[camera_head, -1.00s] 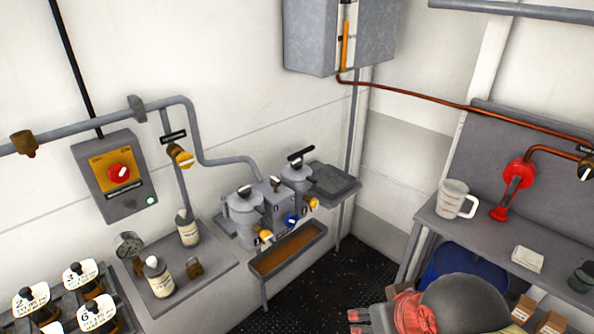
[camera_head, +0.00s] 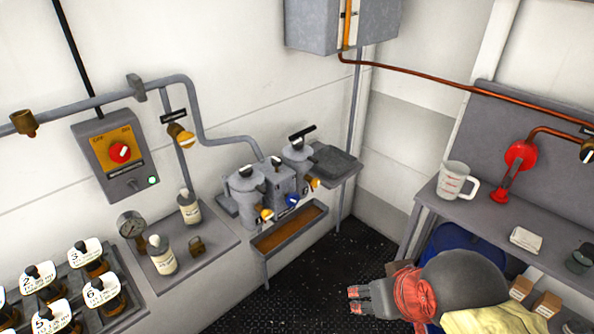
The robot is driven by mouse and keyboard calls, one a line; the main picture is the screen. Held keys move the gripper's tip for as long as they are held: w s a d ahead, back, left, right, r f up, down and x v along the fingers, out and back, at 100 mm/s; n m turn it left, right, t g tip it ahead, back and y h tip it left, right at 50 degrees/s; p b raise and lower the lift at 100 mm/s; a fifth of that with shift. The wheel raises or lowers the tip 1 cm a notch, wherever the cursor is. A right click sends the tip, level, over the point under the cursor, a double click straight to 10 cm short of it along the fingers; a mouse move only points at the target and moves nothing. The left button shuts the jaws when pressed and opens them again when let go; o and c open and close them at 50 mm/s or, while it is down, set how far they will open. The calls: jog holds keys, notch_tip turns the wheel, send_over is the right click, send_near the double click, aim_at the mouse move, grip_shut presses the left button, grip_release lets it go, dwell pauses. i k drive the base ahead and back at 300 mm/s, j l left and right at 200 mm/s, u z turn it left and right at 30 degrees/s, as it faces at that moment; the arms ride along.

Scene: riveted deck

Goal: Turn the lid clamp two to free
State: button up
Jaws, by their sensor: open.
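The right canister (camera_head: 298,152) has a black bar-shaped lid clamp (camera_head: 302,135) on top, lying crosswise and tilted up to the right. The left canister (camera_head: 246,190) has a smaller dark clamp knob (camera_head: 245,171) on its lid. I cannot read which clamp is numbered two. My gripper (camera_head: 356,300) is at the lower middle, over the floor, with its fingers apart and empty. It points left and is well apart from the canisters.
A drip tray (camera_head: 290,236) with brown content hangs before the canisters. A side bench (camera_head: 490,225) at right holds a measuring jug (camera_head: 455,183). Dark floor (camera_head: 325,265) lies clear between.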

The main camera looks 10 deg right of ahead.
aim_at(298, 144)
jog(key=i+j+z, duration=0.15)
jog(key=z, duration=0.2)
jog(key=i+j+z, duration=0.2)
jog(key=z, duration=0.15)
jog(key=i+j+z, duration=0.35)
jog(key=k+l, duration=0.05)
